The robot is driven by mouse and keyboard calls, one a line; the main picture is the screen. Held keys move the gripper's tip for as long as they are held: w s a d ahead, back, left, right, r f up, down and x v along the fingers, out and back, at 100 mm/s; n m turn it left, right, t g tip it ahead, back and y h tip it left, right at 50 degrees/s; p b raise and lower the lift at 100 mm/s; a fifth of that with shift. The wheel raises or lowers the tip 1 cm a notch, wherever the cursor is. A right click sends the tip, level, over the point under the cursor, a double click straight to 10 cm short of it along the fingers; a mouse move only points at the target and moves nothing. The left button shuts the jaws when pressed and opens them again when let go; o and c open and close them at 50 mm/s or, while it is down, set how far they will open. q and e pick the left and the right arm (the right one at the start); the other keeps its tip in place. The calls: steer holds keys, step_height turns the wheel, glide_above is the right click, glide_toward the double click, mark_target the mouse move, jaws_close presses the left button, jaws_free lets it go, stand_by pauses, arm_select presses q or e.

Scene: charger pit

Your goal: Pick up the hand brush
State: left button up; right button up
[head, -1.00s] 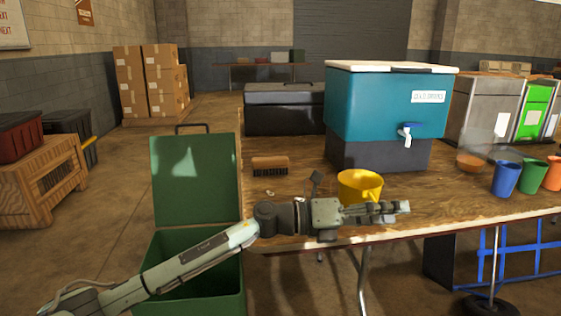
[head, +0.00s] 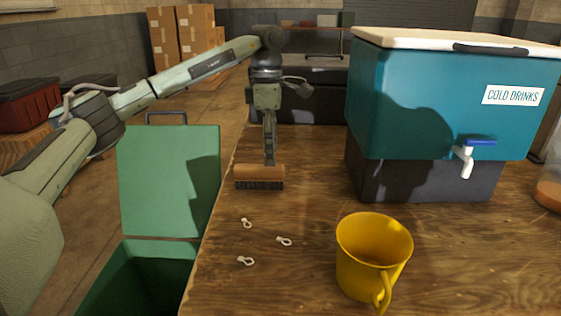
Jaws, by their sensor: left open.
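The hand brush (head: 252,175) has an orange-brown wooden back and dark bristles facing down. It lies on the wooden table near its left edge, left of the cooler. My left gripper (head: 270,160) points straight down above the brush, with its fingertips at or just over the top of the brush's back, right of its middle. The fingers are seen edge-on, so the gap between them is hidden; the gripper is open. I cannot tell whether the fingertips touch the brush. My right gripper is not in view.
A yellow mug (head: 372,258) stands at the front of the table (head: 290,285). Several small white ring-ended pieces (head: 284,241) lie before the brush. A teal cooler (head: 430,100) with a tap (head: 465,160) stands right. A green open bin (head: 165,180) is left of the table.

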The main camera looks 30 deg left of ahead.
mark_target(272, 171)
arm_select(q)
steer(key=shift+w+a+r, duration=0.2)
steer(key=shift+w+a, duration=0.05)
steer(key=shift+a, duration=0.25)
steer(key=shift+a+f, duration=0.1)
steer(key=shift+f, duration=0.15)
step_height(272, 171, down, 2)
steer(key=shift+s+f, duration=0.15)
steer(key=shift+f, duration=0.1)
steer(key=f, duration=0.3)
steer(key=shift+w+d+f, duration=0.25)
steer(key=shift+d+f, duration=0.15)
steer(key=shift+f, duration=0.35)
steer(key=shift+w, duration=0.1)
jaws_close()
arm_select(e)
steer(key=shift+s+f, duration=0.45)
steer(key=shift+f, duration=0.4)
